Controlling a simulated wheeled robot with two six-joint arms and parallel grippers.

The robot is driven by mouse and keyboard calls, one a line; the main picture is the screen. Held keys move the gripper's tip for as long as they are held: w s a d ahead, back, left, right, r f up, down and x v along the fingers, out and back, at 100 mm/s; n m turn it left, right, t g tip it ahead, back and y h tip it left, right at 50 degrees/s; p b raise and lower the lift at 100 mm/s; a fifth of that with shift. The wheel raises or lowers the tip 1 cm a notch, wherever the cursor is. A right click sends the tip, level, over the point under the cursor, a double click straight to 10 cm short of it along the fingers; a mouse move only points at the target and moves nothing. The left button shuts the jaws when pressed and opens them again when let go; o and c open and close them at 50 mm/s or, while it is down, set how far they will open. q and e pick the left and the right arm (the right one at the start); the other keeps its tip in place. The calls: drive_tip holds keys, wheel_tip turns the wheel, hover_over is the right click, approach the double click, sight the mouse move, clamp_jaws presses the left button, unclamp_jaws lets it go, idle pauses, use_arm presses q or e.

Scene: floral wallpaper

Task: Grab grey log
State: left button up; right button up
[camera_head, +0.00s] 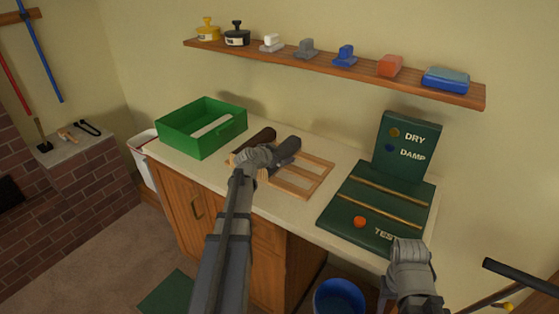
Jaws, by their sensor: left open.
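The grey log (288,146) is a dark grey rounded piece at the back of the slatted wooden rack (316,180) on the counter. A dark brown log (263,136) is just left of it. My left gripper (268,155) is open, over the left part of the rack, close to the near side of the grey log. It hides part of both logs and the rack, and I cannot tell whether it touches the grey log. My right gripper (410,255) is low at the right, by the counter's front edge; its fingers are not clear.
A green box (168,139) with a pale item inside stands left on the counter. A green test board (338,211) with an orange ball is at the right. A shelf (305,58) with several small items hangs above. A blue bucket (339,296) stands below.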

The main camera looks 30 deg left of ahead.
use_arm(q)
clamp_jaws()
idle(0.8)
